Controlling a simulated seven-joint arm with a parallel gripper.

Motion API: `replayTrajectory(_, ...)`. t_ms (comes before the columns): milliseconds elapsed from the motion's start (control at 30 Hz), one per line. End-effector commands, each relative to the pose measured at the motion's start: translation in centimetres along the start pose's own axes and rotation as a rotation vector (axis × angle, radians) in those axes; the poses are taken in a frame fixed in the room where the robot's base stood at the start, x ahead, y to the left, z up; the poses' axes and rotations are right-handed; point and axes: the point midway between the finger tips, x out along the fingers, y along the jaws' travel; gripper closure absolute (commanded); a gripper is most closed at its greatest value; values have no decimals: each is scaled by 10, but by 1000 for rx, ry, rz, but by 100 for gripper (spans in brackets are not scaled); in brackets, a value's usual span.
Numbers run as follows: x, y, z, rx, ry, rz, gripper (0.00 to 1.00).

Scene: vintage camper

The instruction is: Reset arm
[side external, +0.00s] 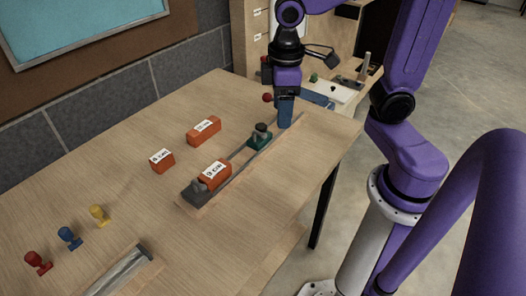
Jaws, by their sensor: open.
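My gripper (285,118) points down over the far right end of the table (110,180). Its blue fingers are beside the far end of a long rail (240,156). The finger gap is hard to see from this side, and nothing shows held in it. A green block with a dark knob (260,138) sits on the rail, just left of and nearer than the fingers. An orange block with a white label (214,174) sits at the rail's near end against a dark grey end piece (196,192).
Two more labelled orange blocks, a longer one (204,130) and a shorter one (162,160), lie left of the rail. Red (38,262), blue (69,238) and yellow (99,215) knobbed pieces lie front left, near a metal channel (122,272). A cluttered bench (340,92) stands behind.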

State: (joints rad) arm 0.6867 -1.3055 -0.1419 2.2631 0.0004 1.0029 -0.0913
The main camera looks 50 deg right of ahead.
Motion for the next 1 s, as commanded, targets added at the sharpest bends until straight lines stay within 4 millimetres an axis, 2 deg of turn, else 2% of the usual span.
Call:
replayTrajectory(33,2,-12,8,-42,2,-1,37)
replayTrajectory(200,9,-44,37,-168,7,-4,37)
replayTrajectory(433,18,-75,76,-317,11,-9,37)
replayTrajectory(633,22,-85,93,-380,13,-12,37)
replayTrajectory(1000,23,-87,95,-388,13,-12,37)
